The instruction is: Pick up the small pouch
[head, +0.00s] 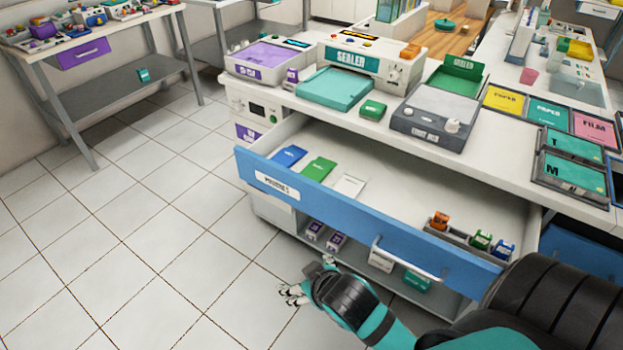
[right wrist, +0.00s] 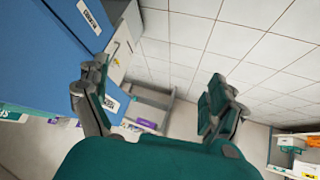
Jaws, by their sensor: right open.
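Three flat pouches lie in the left part of the open drawer in the head view: a blue pouch (head: 289,156), a green pouch (head: 319,169) and a white pouch (head: 349,185). Their print is too small to show which one is the small pouch. The drawer has a blue front (head: 345,214) with a white label. My right gripper (head: 303,281) is open and empty, outside the drawer, in front of and below its blue front. It also shows open in the right wrist view (right wrist: 155,92), with floor and cabinet beyond. My left gripper is out of view.
The drawer's right end holds several coloured rolls (head: 478,240). A handle (head: 408,259) sticks out from its front. A lower shelf holds small boxes (head: 381,260). The counter above carries a sealer (head: 362,62) and a grey device (head: 433,115). The tiled floor at left is clear.

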